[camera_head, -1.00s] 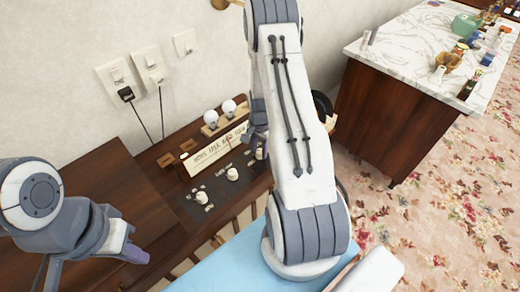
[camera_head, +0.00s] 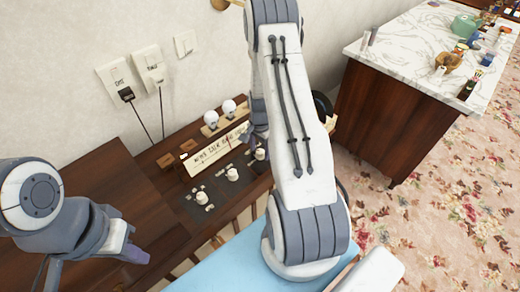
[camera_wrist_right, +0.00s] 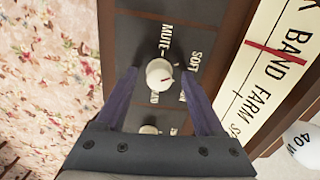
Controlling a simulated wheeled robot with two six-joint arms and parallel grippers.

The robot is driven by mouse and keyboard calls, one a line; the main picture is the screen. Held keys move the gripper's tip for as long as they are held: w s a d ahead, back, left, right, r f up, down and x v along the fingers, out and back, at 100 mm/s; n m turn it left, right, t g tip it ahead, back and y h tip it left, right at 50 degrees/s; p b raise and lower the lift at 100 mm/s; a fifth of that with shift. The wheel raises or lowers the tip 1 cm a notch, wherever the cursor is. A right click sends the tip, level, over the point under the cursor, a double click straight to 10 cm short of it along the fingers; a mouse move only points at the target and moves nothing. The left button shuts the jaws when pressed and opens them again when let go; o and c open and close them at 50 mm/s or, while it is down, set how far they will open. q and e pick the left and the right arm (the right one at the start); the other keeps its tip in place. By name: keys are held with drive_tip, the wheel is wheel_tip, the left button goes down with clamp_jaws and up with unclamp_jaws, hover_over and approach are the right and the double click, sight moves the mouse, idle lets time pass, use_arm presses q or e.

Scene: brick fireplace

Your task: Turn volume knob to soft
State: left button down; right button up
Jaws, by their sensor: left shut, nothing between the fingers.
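The volume knob (camera_wrist_right: 160,73) is round and white with a small red mark, on a dark panel with "MUTE" and "SOFT" lettering beside it. In the wrist view the mark points up and to the right, toward the side with "SOFT". In the head view the knob (camera_head: 260,154) is the rightmost of the row. My right gripper (camera_wrist_right: 160,85) is open, its purple fingers either side of the knob; contact cannot be told. In the head view my arm partly hides it. My left gripper (camera_head: 137,256) is shut and empty, over the wooden surface at left.
Two more white knobs (camera_head: 232,174) and (camera_head: 202,197) sit on the panel to the left. A lettered dial strip (camera_head: 215,150) and two white bulbs (camera_head: 211,116) stand behind. A marble-topped cabinet (camera_head: 420,50) is at right.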

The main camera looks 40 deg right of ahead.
sight(260, 151)
wheel_tip(260, 151, up, 10)
drive_tip(key=shift+r, duration=0.25)
idle(0.3)
idle(0.4)
drive_tip(key=s+a+r+n, duration=0.2)
drive_tip(key=a+r+n, duration=0.4)
drive_tip(key=a, duration=0.6)
drive_tip(key=s+a+r+n, duration=0.2)
drive_tip(key=a+r+n, duration=0.45)
drive_tip(key=a, duration=0.55)
drive_tip(key=s+a+r+n, duration=0.2)
drive_tip(key=s+a+n, duration=0.3)
drive_tip(key=s, duration=0.3)
drive_tip(key=s+a+r+n+y, duration=0.1)
drive_tip(key=s+a+r+n, duration=0.2)
drive_tip(key=s+n, duration=0.3)
drive_tip(key=s+a, duration=0.1)
drive_tip(key=s, duration=0.2)
drive_tip(key=shift+s+a+p, duration=0.2)
drive_tip(key=shift+a+p, duration=0.2)
